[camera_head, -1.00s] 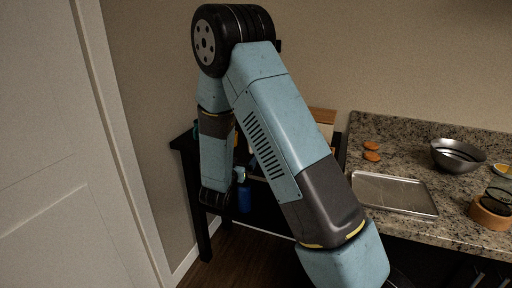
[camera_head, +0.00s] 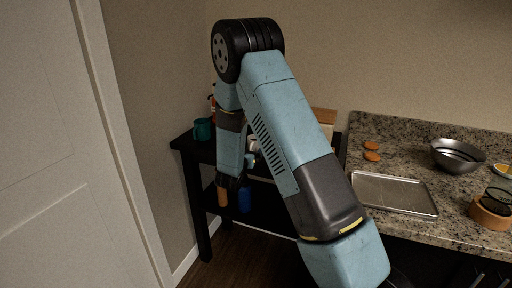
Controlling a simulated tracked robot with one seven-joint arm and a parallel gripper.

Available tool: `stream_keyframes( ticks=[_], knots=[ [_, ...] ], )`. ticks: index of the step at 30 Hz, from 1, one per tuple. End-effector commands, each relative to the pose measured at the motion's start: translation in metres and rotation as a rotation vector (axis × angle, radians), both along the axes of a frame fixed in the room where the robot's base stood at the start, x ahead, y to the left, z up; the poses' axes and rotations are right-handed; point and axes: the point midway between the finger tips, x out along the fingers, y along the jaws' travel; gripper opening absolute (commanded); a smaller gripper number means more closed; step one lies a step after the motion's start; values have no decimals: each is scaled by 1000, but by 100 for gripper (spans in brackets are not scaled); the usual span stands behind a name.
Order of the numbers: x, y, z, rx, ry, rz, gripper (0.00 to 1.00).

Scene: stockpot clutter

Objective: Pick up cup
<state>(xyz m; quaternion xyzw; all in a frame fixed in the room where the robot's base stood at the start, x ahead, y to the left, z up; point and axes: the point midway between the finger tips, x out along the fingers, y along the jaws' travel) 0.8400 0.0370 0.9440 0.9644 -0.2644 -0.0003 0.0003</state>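A teal cup (camera_head: 202,129) stands on the top of a small black table (camera_head: 184,142), near its left end. It sits just left of my arm, apart from it. My forearm hangs down in front of the table, and its dark lower end is to the right of and below the cup in the picture. My gripper's fingers cannot be made out; they are hidden behind or beyond the arm.
An orange item (camera_head: 222,196) and a blue item (camera_head: 244,198) are low at the black table. Right is a granite counter (camera_head: 398,153) with a metal tray (camera_head: 394,193), a metal bowl (camera_head: 457,155) and a wooden-based jar (camera_head: 490,216). A white door (camera_head: 70,150) is at the left.

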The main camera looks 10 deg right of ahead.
Motion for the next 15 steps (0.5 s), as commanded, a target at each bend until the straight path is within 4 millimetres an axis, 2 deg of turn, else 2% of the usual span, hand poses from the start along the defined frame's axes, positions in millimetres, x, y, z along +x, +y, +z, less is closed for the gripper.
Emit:
stream_keyframes(
  ticks=[4, 9, 15],
  knots=[
    [15, -16, 1, -1, -1, -3, 100],
    [31, -24, 1, -1, -1, -2, 100],
    [33, -25, 1, 0, 0, -1, 100]
  ],
)
